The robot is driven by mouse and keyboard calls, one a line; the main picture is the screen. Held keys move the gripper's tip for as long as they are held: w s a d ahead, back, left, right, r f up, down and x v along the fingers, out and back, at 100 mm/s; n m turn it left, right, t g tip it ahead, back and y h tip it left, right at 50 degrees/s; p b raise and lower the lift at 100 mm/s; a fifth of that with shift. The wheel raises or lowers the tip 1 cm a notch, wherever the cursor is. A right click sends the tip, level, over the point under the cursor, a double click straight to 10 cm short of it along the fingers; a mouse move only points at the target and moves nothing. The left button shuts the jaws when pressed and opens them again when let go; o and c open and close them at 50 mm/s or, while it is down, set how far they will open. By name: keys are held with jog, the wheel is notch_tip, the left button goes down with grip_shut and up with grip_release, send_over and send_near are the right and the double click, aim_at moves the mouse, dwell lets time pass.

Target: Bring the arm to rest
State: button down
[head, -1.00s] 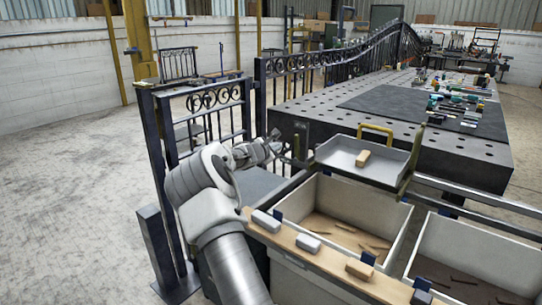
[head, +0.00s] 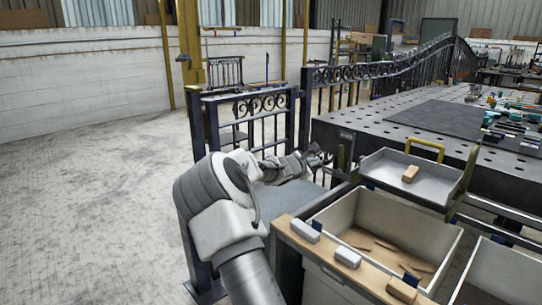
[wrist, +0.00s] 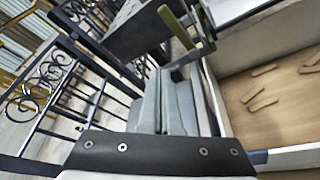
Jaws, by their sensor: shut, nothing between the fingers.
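My arm (head: 222,205) rises from the bottom of the head view and bends to the right at its elbow. My gripper (head: 318,157) is just left of the grey tray and right of the scroll gate (head: 250,118). It is small and partly hidden by my arm there. In the wrist view my gripper (wrist: 170,80) shows its two grey fingers lying together, shut and empty. The scroll gate stands on the left of the wrist view (wrist: 50,85). I cannot tell whether the gripper touches anything.
A grey tray (head: 438,192) with a yellow handle holds a wooden block (head: 410,173). Below it is a bin (head: 447,240) with brown pieces. A wooden ledge (head: 325,262) carries several small blocks. A perforated table (head: 355,135) stands behind. The floor (head: 80,200) at left is clear.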

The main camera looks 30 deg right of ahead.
jog(key=s+a+r+m+g+y, duration=0.1)
jog(key=s+a+r+m+y, duration=0.1)
jog(key=s+a+m, duration=0.4)
jog(key=s+a+r+m+g+y, duration=0.1)
jog(key=s+a+r+m+y, duration=0.1)
jog(key=s+m, duration=0.5)
jog(key=s+a+m+y, duration=0.2)
jog(key=s+a+y, duration=0.7)
jog(key=s+a, duration=1.95)
notch_tip(320, 180, up, 26)
jog(key=w+a+p, duration=0.1)
jog(key=p, duration=2.5)
jog(key=shift+a+r+p, duration=0.15)
jog(key=shift+a+p, duration=0.15)
jog(key=shift+a, duration=0.05)
jog(key=shift+w+d+m, duration=0.1)
jog(key=shift+d+m, duration=0.15)
jog(key=shift+m, duration=0.05)
